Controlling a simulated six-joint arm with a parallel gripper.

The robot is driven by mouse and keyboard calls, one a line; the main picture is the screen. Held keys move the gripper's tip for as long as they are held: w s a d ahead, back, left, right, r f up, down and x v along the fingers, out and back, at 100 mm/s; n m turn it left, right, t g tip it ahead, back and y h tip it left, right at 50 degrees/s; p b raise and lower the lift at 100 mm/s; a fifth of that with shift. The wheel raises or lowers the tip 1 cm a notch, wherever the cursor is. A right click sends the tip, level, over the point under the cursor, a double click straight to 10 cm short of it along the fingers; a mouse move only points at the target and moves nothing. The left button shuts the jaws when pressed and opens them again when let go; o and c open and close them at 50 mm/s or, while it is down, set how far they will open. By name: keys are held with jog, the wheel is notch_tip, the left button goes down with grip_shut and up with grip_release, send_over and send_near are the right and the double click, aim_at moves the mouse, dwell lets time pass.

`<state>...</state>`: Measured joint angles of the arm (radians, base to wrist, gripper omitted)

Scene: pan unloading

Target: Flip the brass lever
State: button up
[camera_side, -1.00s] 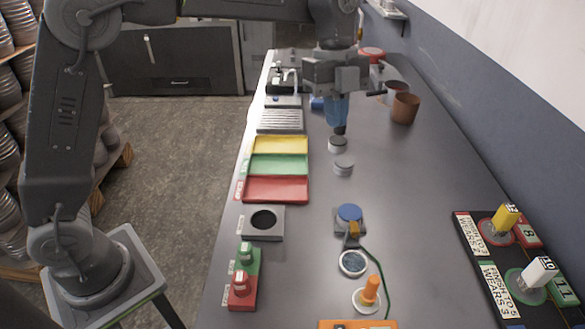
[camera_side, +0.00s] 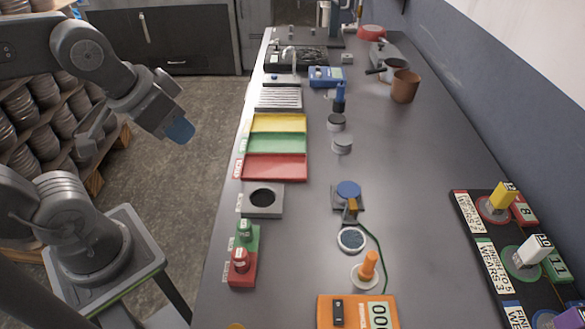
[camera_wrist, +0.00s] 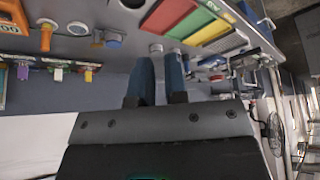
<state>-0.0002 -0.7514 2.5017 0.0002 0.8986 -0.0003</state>
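A small brass-coloured piece (camera_side: 351,206) sits at the front of a square grey base, beside a round blue cap (camera_side: 348,189). I cannot tell for sure that it is the brass lever. The blue cap also shows in the wrist view (camera_wrist: 113,40). My gripper (camera_side: 180,130) is up in the air left of the counter, over the floor and well away from the brass-coloured piece. In the wrist view its two blue fingers (camera_wrist: 160,62) stand a little apart with nothing between them.
Yellow, green and red trays (camera_side: 238,168) line the counter's left edge. A holed grey block (camera_side: 245,201) and a red-green stand (camera_side: 243,268) are nearer. An orange handle (camera_side: 368,267) and orange box (camera_side: 347,310) are in front. A pegged board (camera_side: 483,235) lies right; a brown pot (camera_side: 405,86) stands behind.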

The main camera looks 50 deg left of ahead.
jog(key=shift+o, duration=0.8)
jog(key=shift+w+r, duration=0.1)
jog(key=o, duration=0.4)
jog(key=shift+n+g+h, duration=0.4)
jog(key=shift+n+g, duration=0.3)
jog(key=shift+n, duration=0.2)
jog(key=w+r, duration=0.1)
jog(key=w+d, duration=0.1)
jog(key=w, duration=0.1)
jog(key=w+d+r, duration=0.1)
jog(key=shift+w+r, duration=0.3)
jog(key=shift+r, duration=0.05)
jog(key=shift+c, duration=0.2)
jog(key=n+g+h, duration=0.2)
jog(key=n+g, duration=0.5)
send_over(353, 203)
jog(key=w+a, duration=0.4)
notch_tip(353, 203, down, 6)
jog(key=x, duration=1.3)
jog(key=shift+s+d+f, duration=0.2)
jog(key=shift+s+d, duration=0.05)
grip_shut()
